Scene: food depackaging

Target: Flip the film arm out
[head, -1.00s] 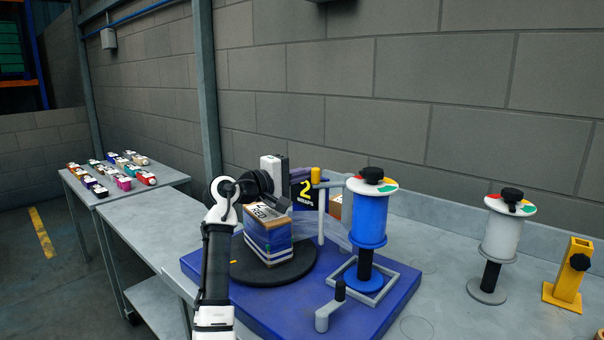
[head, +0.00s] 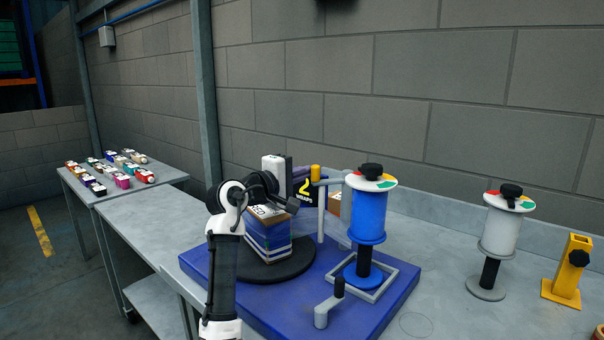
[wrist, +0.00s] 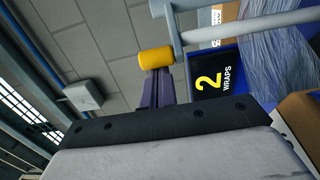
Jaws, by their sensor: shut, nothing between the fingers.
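The film arm (head: 321,212) is a grey post with a short bar at its top and a yellow knob (head: 315,172). It stands between the wrapped box and the blue film roll (head: 368,215). My gripper (head: 307,172) is shut and empty, its purple fingers just left of the knob. In the wrist view, the shut fingers (wrist: 155,82) point at the yellow knob (wrist: 156,57), very close to it; I cannot tell if they touch. The grey bar (wrist: 250,32) runs right from there, with clear film (wrist: 270,65) below it.
The box (head: 268,240) sits on a black turntable (head: 292,268) on a blue base (head: 215,275). A crank (head: 328,305) stands at the front. A sign reading "2 WRAPS" (wrist: 218,85) is behind the knob. A white roll (head: 500,235) and yellow stand (head: 568,270) are at right.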

